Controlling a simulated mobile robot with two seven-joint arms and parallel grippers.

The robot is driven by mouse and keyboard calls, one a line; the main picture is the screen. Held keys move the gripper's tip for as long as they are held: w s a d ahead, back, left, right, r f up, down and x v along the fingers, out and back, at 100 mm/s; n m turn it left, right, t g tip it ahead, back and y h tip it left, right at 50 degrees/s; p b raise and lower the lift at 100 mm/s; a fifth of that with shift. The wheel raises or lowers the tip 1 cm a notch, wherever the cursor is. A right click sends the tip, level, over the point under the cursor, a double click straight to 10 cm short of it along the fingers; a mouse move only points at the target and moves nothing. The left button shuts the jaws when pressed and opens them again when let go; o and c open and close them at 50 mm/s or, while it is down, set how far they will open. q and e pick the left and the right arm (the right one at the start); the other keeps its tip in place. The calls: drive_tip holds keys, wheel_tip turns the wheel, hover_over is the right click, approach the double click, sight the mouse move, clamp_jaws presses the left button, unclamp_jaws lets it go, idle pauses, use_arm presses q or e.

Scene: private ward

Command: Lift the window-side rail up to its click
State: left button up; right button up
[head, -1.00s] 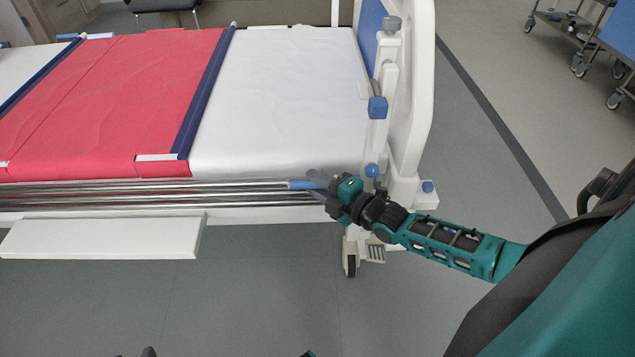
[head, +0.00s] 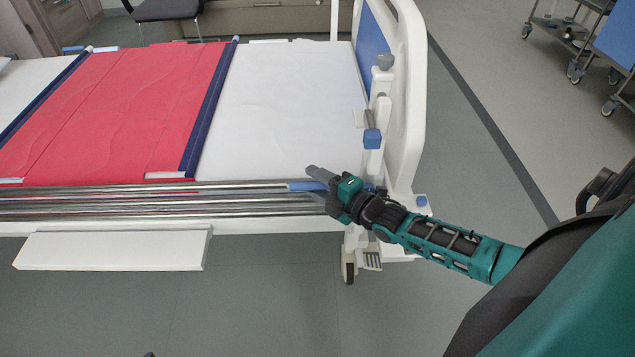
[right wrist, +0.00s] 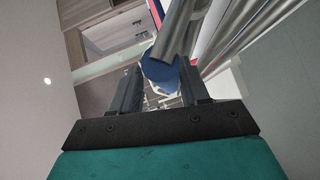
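The rail (head: 130,202) on the near long side of the bed is a stack of shiny metal bars, lying low beside the mattress. A blue sleeve (head: 303,186) covers the right end of its top bar. My right gripper (head: 318,184) is at this end, one finger above the bar. In the right wrist view its two fingers (right wrist: 160,88) stand apart with the blue end (right wrist: 160,70) of the bar between or just beyond them. I cannot tell whether they touch it. The lower finger is mostly hidden in the head view. My left gripper is not in view.
A white panel (head: 112,250) juts out below the rail. A castor (head: 348,268) is under the bed corner. The floor in front is clear.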

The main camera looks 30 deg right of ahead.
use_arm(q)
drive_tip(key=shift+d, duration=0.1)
use_arm(e)
drive_tip(key=shift+o, duration=0.6)
drive_tip(key=shift+w+r, duration=0.1)
drive_tip(key=shift+r, duration=0.1)
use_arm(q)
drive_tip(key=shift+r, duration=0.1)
use_arm(e)
drive_tip(key=shift+s, duration=0.2)
use_arm(q)
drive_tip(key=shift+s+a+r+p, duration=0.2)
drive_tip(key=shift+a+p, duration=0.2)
drive_tip(key=shift+p, duration=0.3)
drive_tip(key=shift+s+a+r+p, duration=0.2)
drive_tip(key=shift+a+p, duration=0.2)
drive_tip(key=shift+p, duration=0.3)
use_arm(e)
drive_tip(key=v, duration=1.2)
drive_tip(key=shift+s, duration=0.35)
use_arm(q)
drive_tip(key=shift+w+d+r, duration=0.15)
use_arm(e)
drive_tip(key=shift+f, duration=0.15)
